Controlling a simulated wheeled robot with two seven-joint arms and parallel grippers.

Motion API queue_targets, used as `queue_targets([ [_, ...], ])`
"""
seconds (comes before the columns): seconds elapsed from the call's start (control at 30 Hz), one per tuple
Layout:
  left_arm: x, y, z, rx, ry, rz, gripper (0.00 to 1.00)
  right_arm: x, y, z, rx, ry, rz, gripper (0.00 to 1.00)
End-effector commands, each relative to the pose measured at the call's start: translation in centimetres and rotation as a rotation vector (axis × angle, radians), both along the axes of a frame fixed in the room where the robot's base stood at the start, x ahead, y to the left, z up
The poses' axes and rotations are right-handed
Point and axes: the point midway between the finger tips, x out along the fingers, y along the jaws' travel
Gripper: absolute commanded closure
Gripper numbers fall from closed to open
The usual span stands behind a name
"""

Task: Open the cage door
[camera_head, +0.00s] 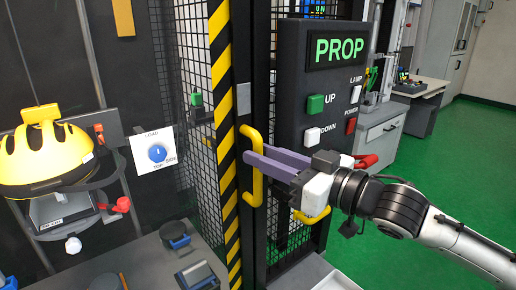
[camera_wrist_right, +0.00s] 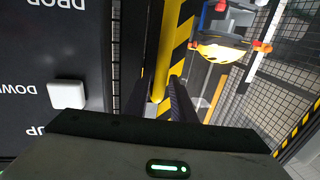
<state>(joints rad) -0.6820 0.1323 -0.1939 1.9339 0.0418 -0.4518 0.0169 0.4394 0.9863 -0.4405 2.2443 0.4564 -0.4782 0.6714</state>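The cage door has a dark frame with black mesh (camera_head: 285,232). A vertical yellow handle (camera_head: 251,133) is fixed to its left edge, beside a black-and-yellow striped post (camera_head: 227,180). My right gripper (camera_head: 252,160) comes in from the right, its two purple-grey fingers across the middle of the handle. In the right wrist view the yellow handle (camera_wrist_right: 166,55) runs between the two dark fingertips (camera_wrist_right: 160,92), which sit close on either side of it. The gripper looks shut on the handle. Whether the door stands ajar is hard to tell. My left gripper is not in view.
A dark PROP control panel (camera_head: 296,85) with green, white and red buttons stands just behind my right gripper. A yellow helmet (camera_head: 42,150) is inside the cage at left. A grey bench (camera_head: 215,255) lies at lower left. Green floor (camera_head: 450,160) is clear at right.

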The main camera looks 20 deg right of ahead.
Motion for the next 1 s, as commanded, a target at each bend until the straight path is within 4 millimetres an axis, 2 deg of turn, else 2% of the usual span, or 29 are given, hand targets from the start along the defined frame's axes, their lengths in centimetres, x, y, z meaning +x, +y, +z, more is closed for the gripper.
queue_targets([
  [0.17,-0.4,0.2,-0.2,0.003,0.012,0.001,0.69,1.3,0.8,0.1,0.0,-0.001,0.0,0.77],
  [0.47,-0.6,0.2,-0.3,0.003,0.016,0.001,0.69,1.5,1.0,0.0,-0.001,-0.001,0.0,0.77],
  [0.5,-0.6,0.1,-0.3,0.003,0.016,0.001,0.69,1.5,1.0,0.0,-0.001,-0.001,0.0,0.79],
  [0.63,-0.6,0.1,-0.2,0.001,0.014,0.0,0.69,1.5,0.9,0.0,-0.001,-0.001,0.0,1.0],
  [1.0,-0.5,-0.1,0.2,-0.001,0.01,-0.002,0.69,1.6,1.1,0.0,0.0,0.0,-0.003,1.0],
])
